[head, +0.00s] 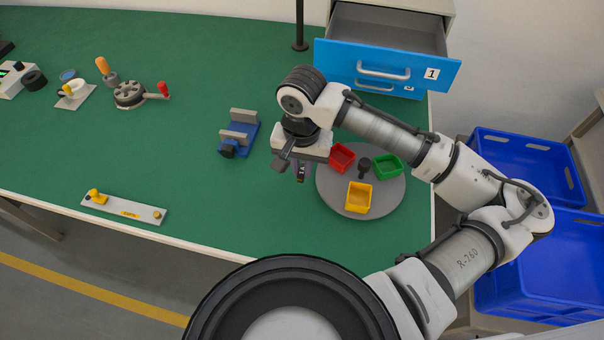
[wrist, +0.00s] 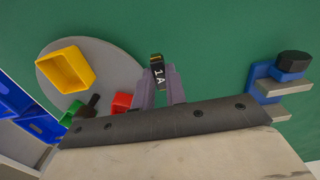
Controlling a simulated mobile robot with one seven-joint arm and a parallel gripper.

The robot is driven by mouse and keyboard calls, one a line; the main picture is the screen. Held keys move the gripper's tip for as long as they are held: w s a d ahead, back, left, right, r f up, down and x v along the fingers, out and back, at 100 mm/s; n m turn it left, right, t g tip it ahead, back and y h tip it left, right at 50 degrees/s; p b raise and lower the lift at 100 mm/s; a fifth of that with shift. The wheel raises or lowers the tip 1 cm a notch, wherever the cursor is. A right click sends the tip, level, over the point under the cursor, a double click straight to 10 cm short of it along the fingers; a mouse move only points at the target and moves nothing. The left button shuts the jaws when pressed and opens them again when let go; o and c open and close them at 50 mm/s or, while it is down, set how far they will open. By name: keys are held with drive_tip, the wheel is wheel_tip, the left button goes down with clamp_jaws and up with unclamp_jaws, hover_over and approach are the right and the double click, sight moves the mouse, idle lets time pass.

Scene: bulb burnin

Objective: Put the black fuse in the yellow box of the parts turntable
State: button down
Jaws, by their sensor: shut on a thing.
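The black fuse (head: 303,173), marked "1A", is between the fingers of my gripper (head: 300,168), which is shut on it. In the wrist view the fuse (wrist: 158,72) sticks out past the fingertips, over green table. The parts turntable (head: 333,196) is a round grey disc with a yellow box (head: 358,197) at its front. The yellow box also shows in the wrist view (wrist: 65,68), open and apparently empty. My gripper is just left of the turntable, beside the red box and apart from the yellow box.
The turntable also carries a red box (head: 342,157), a green box (head: 388,165) and a dark central knob (head: 364,168). A blue vise (head: 238,136) stands left of my gripper. An open drawer (head: 388,62) is behind. Blue crates (head: 540,262) are at right. The front middle table is clear.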

sight(302, 170)
drive_tip(key=shift+f, duration=2.05)
drive_tip(key=shift+f, duration=0.2)
drive_tip(key=c, duration=1.4)
unclamp_jaws()
drive_tip(key=shift+c, duration=0.2)
drive_tip(key=shift+r, duration=0.1)
